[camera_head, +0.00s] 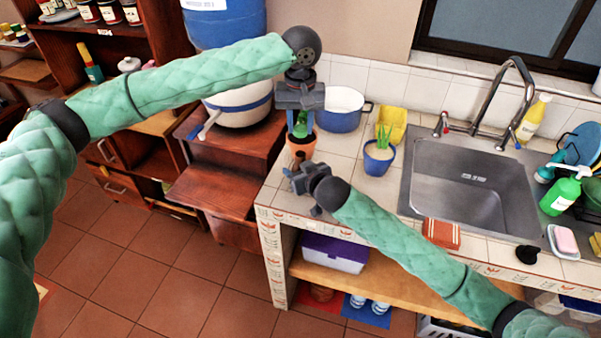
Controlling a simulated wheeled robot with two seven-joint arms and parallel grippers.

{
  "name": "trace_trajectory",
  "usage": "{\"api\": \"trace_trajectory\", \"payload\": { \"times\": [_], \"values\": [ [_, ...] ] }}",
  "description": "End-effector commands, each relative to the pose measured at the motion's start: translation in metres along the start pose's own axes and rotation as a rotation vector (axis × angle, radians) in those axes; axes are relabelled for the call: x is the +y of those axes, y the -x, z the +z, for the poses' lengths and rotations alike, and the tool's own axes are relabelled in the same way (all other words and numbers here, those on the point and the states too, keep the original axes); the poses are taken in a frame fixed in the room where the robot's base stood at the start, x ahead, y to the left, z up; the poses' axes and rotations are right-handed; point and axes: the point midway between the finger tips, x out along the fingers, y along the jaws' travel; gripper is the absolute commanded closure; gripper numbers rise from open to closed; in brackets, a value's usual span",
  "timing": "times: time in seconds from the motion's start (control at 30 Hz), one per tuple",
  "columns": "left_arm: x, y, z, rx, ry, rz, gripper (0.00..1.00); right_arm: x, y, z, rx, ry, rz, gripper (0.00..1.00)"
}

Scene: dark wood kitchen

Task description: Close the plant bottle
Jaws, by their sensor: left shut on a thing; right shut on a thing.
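My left gripper (300,108) points down above the left end of the tiled counter. It is shut on a small green thing (301,127), which looks like part of the plant bottle; the fingers hide much of it. A terracotta pot (303,147) shows directly below the green thing; I cannot tell if they touch. My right gripper (294,168) is just in front of and below the pot, close to the counter's left edge. It is shut on a small dark brown thing (299,157), mostly hidden by the fingers.
A blue pot (341,118), a blue planter (378,167) and a yellow container (392,125) stand to the right. The sink (466,175) and faucet (505,85) lie farther right. A white cooker (238,109) stands on the wooden unit at left.

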Motion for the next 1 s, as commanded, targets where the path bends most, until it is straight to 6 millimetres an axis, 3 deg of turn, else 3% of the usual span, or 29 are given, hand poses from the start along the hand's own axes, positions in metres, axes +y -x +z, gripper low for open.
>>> {"api": "trace_trajectory", "payload": {
  "times": [0.47, 1.0],
  "values": [
    [0.000, -0.048, 0.001, -0.001, 0.001, 0.006, 0.89, 0.000, 0.000, 0.001, -0.002, 0.000, 0.001, 0.95],
    [0.000, -0.050, 0.001, 0.000, 0.000, 0.007, 0.89, 0.000, 0.000, 0.001, -0.002, 0.000, 0.001, 0.95]
  ]
}}
